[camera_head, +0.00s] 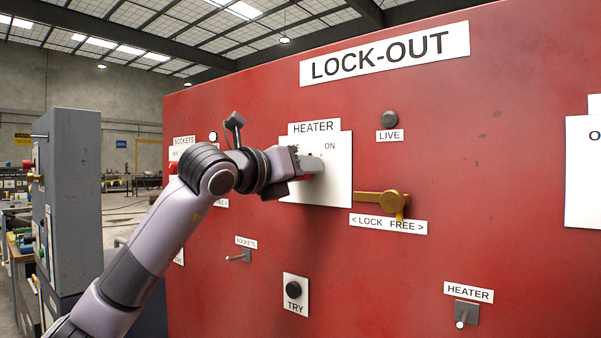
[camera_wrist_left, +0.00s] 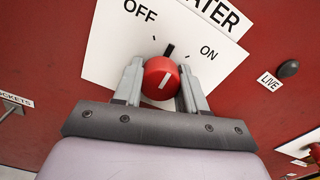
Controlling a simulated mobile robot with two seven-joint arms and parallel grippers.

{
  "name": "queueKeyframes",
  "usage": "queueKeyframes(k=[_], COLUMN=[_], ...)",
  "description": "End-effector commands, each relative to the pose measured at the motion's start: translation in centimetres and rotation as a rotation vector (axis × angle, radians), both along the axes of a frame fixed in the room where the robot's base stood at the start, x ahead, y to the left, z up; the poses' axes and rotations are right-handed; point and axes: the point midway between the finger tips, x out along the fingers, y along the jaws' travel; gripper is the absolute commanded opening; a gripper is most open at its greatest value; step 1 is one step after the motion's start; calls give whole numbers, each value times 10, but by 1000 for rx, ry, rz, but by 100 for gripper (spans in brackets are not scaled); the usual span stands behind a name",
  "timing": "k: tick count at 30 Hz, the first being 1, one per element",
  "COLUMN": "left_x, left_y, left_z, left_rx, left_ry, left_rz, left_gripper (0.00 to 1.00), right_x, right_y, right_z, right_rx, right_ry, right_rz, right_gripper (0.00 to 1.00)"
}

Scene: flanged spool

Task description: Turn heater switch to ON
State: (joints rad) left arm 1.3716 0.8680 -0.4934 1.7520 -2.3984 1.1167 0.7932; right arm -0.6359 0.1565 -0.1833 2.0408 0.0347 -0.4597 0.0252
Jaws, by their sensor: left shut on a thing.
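The heater switch is a round red knob (camera_wrist_left: 160,79) with a white line, on a white plate (camera_wrist_left: 110,60) marked OFF and ON. The plate also shows in the head view (camera_head: 338,190), titled HEATER, on the red panel. My left gripper (camera_head: 312,165) reaches the plate from the left and hides the knob there. In the left wrist view my left gripper (camera_wrist_left: 160,92) has a finger on each side of the knob and is shut on it. A black pointer (camera_wrist_left: 168,50) above the knob lies between OFF and ON.
A brass lock lever (camera_head: 392,202) sits right of the plate, above a LOCK FREE label. A dark LIVE lamp (camera_head: 390,118) is at upper right. A black TRY button (camera_head: 293,290) and a HEATER toggle (camera_head: 463,318) are lower. A grey cabinet (camera_head: 75,190) stands left.

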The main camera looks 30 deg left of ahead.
Motion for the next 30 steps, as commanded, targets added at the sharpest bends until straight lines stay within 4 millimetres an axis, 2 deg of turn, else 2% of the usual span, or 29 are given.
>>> queueKeyframes(k=[18, 30], left_x=[0, 0], left_y=[0, 0], left_z=[0, 0], left_rx=[553, 744], left_ry=[-43, -57], left_rz=[1, 0], left_gripper=[11, 11], right_x=[1, 1], right_y=[2, 1], right_z=[3, 4], right_rx=[7, 4], right_ry=[-2, -3], right_rz=[-4, -4], right_gripper=[43, 43])
